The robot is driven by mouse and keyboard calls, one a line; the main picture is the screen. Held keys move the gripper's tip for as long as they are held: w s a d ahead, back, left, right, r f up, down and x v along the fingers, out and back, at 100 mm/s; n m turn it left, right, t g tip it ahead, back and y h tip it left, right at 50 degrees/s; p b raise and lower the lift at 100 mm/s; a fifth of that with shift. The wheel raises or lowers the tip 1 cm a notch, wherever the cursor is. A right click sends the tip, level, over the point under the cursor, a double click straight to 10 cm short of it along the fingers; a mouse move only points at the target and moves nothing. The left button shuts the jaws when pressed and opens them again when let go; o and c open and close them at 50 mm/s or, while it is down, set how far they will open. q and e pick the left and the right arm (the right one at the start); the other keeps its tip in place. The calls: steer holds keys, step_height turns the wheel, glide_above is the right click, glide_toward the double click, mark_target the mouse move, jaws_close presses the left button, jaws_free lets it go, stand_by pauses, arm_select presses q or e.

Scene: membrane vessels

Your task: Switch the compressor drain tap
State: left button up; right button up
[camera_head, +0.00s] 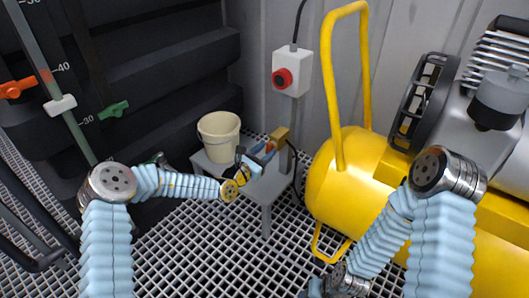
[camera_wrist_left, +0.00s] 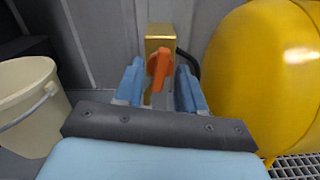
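The drain tap has a brass body (camera_wrist_left: 160,32) with an orange handle (camera_wrist_left: 159,66). In the head view the brass body (camera_head: 281,134) stands above the small grey stand, left of the yellow compressor (camera_head: 345,180). My left gripper (camera_wrist_left: 158,86) is open. Its blue fingers stand to either side of the orange handle in the wrist view, with gaps visible on both sides. The left gripper (camera_head: 261,153) also shows in the head view, close to the tap. My right gripper (camera_head: 316,288) is mostly cut off at the bottom edge, so its opening cannot be seen.
A cream bucket (camera_head: 219,136) stands on the grey stand (camera_head: 268,189) left of the tap; it also shows in the wrist view (camera_wrist_left: 30,105). A red button on a white box (camera_head: 292,72) is above the tap. Metal grating (camera_head: 215,250) covers the floor.

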arm_select(q)
jaws_close()
